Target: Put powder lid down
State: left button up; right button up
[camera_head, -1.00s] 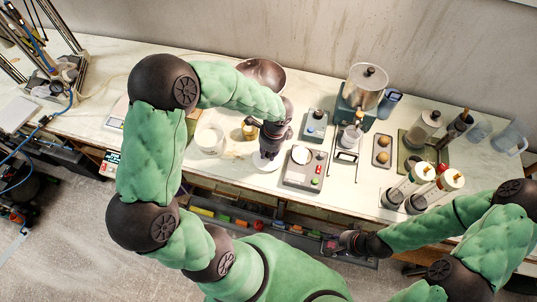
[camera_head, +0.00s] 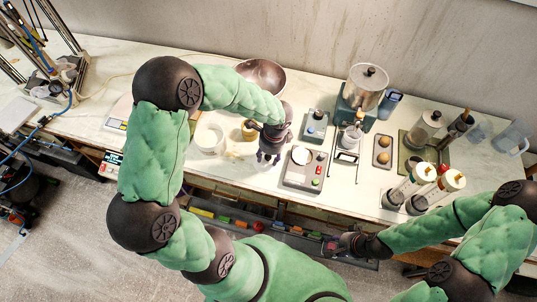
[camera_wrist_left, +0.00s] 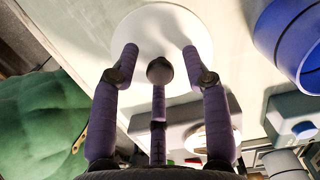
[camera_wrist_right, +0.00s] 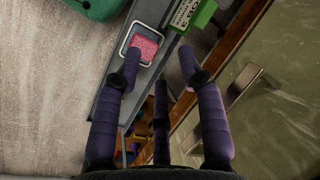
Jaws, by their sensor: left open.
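The powder lid (camera_wrist_left: 160,30), a white disk with a dark round knob (camera_wrist_left: 160,70), lies flat on the white bench in the left wrist view. My left gripper (camera_wrist_left: 160,50) is just above it, fingers spread around the knob, open and holding nothing. In the head view my left gripper (camera_head: 269,157) points down over the bench's front part and hides most of the lid. My right gripper (camera_head: 338,246) is off the bench's front edge, low and near the drawer. Its fingers (camera_wrist_right: 158,52) are spread and empty in the right wrist view.
A scale with red and green buttons (camera_head: 304,170) stands right of my left gripper. A clear container (camera_head: 208,139) and a yellowish jar (camera_head: 250,132) stand left of it, with a dark bowl (camera_head: 263,73) behind. White-topped cylinders (camera_head: 422,172) crowd the right side. Below is an open drawer (camera_head: 226,223).

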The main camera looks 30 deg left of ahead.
aim_at(272, 161)
pick_arm(q)
notch_tip(272, 161, up, 12)
jog(key=d+p, duration=0.1)
jog(key=p, duration=0.1)
jog(key=shift+w+d, duration=0.2)
jog(key=shift+w, duration=0.05)
pick_arm(e)
notch_tip(272, 161, up, 3)
jog(key=shift+f, duration=0.15)
